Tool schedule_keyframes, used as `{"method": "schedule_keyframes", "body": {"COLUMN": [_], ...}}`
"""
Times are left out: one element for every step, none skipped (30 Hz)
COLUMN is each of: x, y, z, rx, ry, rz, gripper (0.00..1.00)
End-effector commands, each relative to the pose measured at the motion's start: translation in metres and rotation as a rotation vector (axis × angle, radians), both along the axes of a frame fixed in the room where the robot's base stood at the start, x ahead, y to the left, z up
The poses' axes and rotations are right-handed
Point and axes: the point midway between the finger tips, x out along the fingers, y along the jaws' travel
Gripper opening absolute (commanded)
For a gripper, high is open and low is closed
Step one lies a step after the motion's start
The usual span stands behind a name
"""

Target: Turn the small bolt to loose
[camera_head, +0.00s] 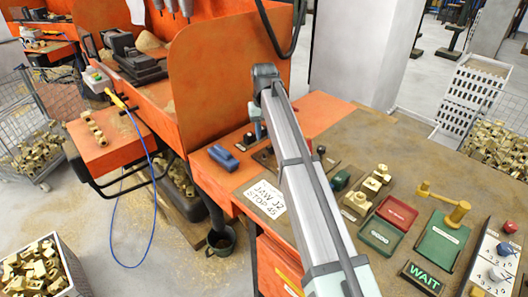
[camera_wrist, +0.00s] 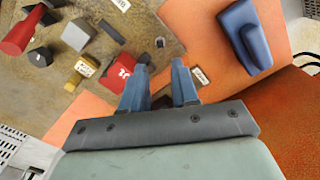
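My gripper (camera_wrist: 162,66) is in the wrist view with its two blue-grey fingers apart and nothing between them. In the head view my gripper (camera_head: 257,122) hangs above the far end of the bench, near the orange screen. A small brass-yellow piece with a white label (camera_wrist: 83,72) lies left of the fingers in the wrist view; I cannot tell whether it is the small bolt. A red block with a white mark (camera_wrist: 118,72) is just left of the fingertips. A tiny dark peg (camera_wrist: 160,42) stands beyond them. My arm hides part of the bench.
A blue clamp-like piece (camera_head: 223,157) sits on the orange bench edge; it also shows in the wrist view (camera_wrist: 245,35). The orange screen (camera_head: 215,75) rises behind. Brass parts (camera_head: 372,185), red and green trays and a control panel (camera_head: 492,262) occupy the bench's right side.

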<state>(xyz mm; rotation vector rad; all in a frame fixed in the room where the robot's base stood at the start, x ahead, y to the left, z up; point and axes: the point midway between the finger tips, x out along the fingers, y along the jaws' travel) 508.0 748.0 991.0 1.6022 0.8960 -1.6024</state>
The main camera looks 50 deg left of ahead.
Motion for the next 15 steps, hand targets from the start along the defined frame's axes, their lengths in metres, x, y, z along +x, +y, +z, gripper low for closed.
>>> {"method": "schedule_keyframes", "body": {"x": [-0.001, -0.001, -0.001, -0.001, -0.001, 0.000, -0.001, -0.001, 0.000, 0.000, 0.000, 0.000, 0.000, 0.000, 0.000], "y": [-0.001, -0.001, -0.001, -0.001, -0.001, -0.001, -0.001, -0.001, -0.001, -0.001, -0.001, -0.001, -0.001, 0.000, 0.000], "z": [-0.011, -0.016, -0.023, -0.028, -0.033, -0.040, -0.045, -0.049, -0.055, -0.059, -0.063, -0.068, -0.071, -0.074, -0.077], "rx": [-0.002, -0.002, -0.002, -0.002, -0.001, -0.002, -0.002, -0.002, -0.002, -0.001, -0.001, -0.001, -0.001, -0.001, -0.001], "ry": [0.001, 0.001, 0.001, 0.001, 0.001, 0.001, 0.001, 0.001, 0.001, 0.001, 0.001, 0.001, 0.001, 0.001, 0.001], "rz": [0.000, 0.001, 0.001, 0.001, 0.001, 0.001, 0.001, 0.001, 0.001, 0.001, 0.001, 0.001, 0.001, 0.001, 0.001], "gripper": [0.29, 0.29, 0.29, 0.29, 0.29, 0.29, 0.29, 0.29, 0.29, 0.29, 0.29, 0.29, 0.29, 0.29, 0.29]}}
